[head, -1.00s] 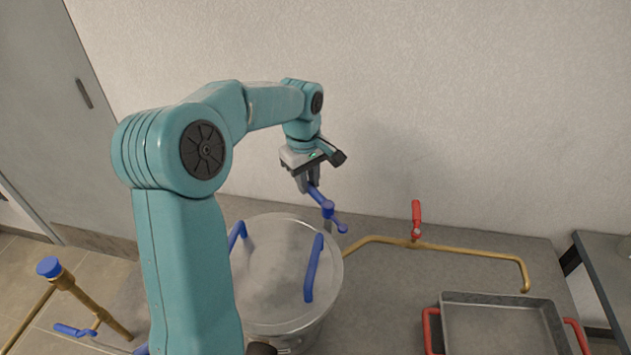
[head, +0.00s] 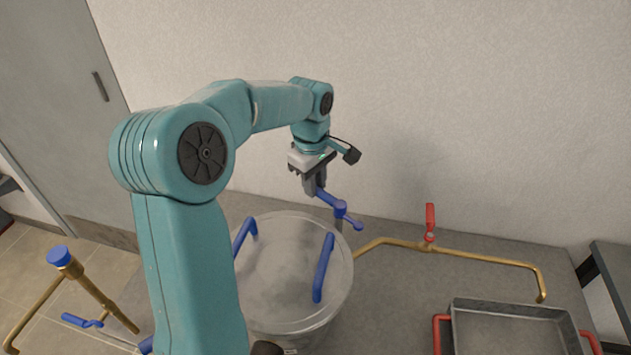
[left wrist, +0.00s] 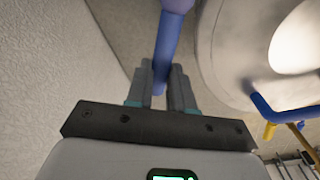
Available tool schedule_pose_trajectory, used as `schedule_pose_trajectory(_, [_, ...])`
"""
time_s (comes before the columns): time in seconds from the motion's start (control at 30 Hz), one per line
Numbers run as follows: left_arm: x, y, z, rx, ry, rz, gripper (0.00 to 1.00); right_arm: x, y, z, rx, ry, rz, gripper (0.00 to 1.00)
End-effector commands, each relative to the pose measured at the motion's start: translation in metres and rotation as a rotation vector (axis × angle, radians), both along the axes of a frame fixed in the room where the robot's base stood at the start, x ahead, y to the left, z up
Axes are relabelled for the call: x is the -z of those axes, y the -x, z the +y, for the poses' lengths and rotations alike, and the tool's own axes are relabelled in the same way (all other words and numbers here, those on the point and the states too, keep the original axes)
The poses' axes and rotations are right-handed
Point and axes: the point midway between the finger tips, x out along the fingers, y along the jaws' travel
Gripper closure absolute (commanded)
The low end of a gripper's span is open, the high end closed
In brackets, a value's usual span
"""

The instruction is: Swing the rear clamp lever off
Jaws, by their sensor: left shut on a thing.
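The rear clamp lever (head: 328,198) is blue and stands at the back of the round metal vessel, with a hub and a short end that points right. My left gripper (head: 314,192) is shut on the lever's left end, above the back rim. In the left wrist view the blue lever (left wrist: 166,45) runs between the two grey fingers (left wrist: 162,88). The vessel's lid (head: 285,265) carries two blue handles and is partly hidden behind my left arm. My right gripper is not in view.
A brass pipe with a red valve handle (head: 430,218) runs along the bench to the right. A metal tray (head: 510,303) with red handles sits at the front right. A brass pipe with a blue cap (head: 59,256) stands at the left. The wall is close behind.

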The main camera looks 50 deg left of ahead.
Motion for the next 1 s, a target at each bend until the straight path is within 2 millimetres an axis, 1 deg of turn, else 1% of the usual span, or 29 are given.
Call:
schedule_pose_trajectory(0.03, [0.002,0.002,0.002,-0.004,-0.004,0.008,0.72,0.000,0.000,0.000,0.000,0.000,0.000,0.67])
schedule_pose_trajectory(0.1, [0.002,0.002,0.002,-0.004,-0.003,0.008,0.53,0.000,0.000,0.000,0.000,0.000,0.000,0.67])
schedule_pose_trajectory(0.37, [0.001,0.001,0.001,-0.001,-0.001,0.004,0.53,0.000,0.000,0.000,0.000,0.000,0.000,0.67])
schedule_pose_trajectory(0.47, [-0.004,0.001,0.001,-0.001,-0.002,0.002,0.53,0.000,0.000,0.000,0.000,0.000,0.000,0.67])
schedule_pose_trajectory(0.57, [-0.019,0.001,0.001,-0.001,-0.003,0.000,0.53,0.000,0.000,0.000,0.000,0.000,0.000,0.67])
schedule_pose_trajectory(0.67, [-0.043,0.003,0.001,-0.002,-0.003,-0.001,0.53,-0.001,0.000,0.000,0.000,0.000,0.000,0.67])
schedule_pose_trajectory(0.8, [-0.082,0.005,0.000,-0.002,-0.002,-0.003,0.53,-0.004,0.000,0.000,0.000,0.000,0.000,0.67])
schedule_pose_trajectory(0.9, [-0.108,0.007,0.000,-0.001,-0.002,-0.002,0.53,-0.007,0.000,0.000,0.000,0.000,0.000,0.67])
schedule_pose_trajectory(1.0, [-0.130,0.009,0.000,-0.002,-0.002,0.000,0.53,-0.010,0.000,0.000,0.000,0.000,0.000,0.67])
